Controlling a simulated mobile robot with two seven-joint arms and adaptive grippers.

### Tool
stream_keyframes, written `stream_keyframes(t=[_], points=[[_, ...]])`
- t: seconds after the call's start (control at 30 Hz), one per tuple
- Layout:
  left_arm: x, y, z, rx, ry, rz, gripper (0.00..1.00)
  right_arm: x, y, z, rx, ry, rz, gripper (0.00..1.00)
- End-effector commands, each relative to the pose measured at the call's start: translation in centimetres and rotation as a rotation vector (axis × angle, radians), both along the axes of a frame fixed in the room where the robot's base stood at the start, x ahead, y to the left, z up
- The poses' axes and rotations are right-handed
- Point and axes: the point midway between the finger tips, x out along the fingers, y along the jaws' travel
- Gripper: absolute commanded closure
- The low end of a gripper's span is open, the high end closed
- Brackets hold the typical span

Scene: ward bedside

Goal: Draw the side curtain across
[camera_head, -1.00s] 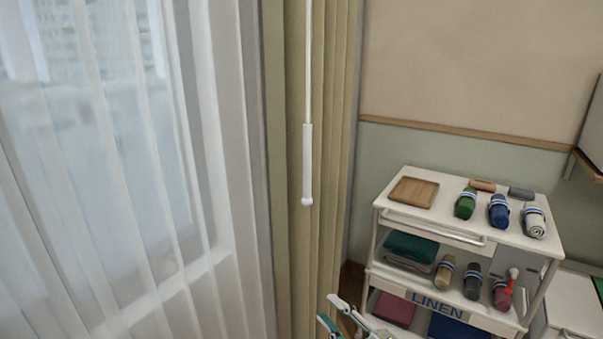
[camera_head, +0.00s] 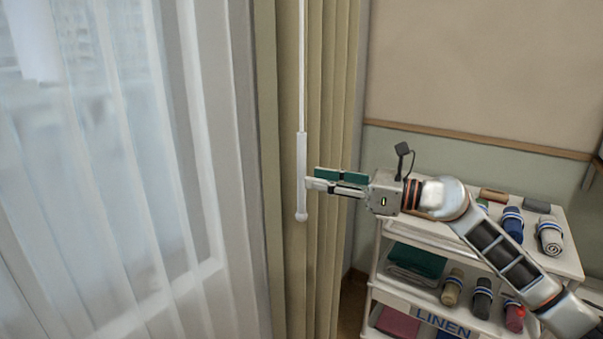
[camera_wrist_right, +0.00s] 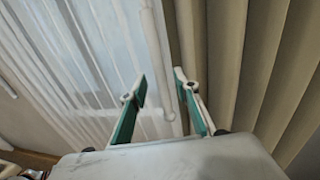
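The beige side curtain (camera_head: 335,95) hangs gathered in folds at the right edge of the window; its folds also fill the right of the wrist view (camera_wrist_right: 225,60). A white draw wand (camera_head: 301,165) with a thicker handle and rounded end hangs upright before it. My right gripper (camera_head: 312,180) is level with the lower handle, fingertips pointing left, close to its right side. In the wrist view the gripper (camera_wrist_right: 160,92) is open, and the wand (camera_wrist_right: 152,45) shows between and beyond the fingertips. I cannot tell whether they touch. My left gripper is out of view.
A sheer white curtain (camera_head: 110,200) covers the window at left. A white linen cart (camera_head: 400,291) with rolled towels and folded cloths stands at right, below and behind my right arm. A wooden rail (camera_head: 470,138) runs along the wall.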

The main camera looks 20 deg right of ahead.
Motion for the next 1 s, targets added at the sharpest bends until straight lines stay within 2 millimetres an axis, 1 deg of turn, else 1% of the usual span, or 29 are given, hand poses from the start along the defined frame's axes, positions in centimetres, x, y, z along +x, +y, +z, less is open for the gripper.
stream_keyframes(t=[0.03, 0.1, 0.3, 0.43, 0.67, 0.7, 0.77, 0.8, 0.83, 1.0], points=[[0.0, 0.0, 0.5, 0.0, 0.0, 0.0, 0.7, 0.6, 0.7, 0.4, 0.006, -0.001, 0.002, 0.69], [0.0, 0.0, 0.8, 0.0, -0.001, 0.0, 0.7, 1.3, 1.5, 0.4, 0.006, -0.001, 0.001, 0.69], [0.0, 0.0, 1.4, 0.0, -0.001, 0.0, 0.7, 2.8, 3.3, 0.3, 0.006, 0.0, 0.001, 0.69], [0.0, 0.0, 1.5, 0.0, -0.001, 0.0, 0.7, 3.2, 3.7, 0.1, 0.004, 0.0, 0.0, 0.69], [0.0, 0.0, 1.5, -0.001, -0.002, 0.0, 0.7, 3.3, 3.8, 0.0, 0.005, 0.001, 0.0, 0.69], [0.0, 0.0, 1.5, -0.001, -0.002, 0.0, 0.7, 3.3, 3.8, 0.0, 0.005, 0.001, 0.0, 0.72], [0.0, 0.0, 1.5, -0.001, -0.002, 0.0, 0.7, 3.3, 3.8, 0.0, 0.005, 0.001, 0.0, 0.87], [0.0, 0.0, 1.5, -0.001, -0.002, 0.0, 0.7, 3.3, 3.8, 0.0, 0.005, 0.001, 0.0, 0.98], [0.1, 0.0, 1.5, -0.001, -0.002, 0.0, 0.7, 3.3, 3.8, 0.0, 0.005, 0.001, 0.0, 1.0], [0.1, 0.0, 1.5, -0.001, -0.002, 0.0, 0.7, 3.3, 3.8, 0.1, 0.005, 0.001, 0.0, 1.0]])
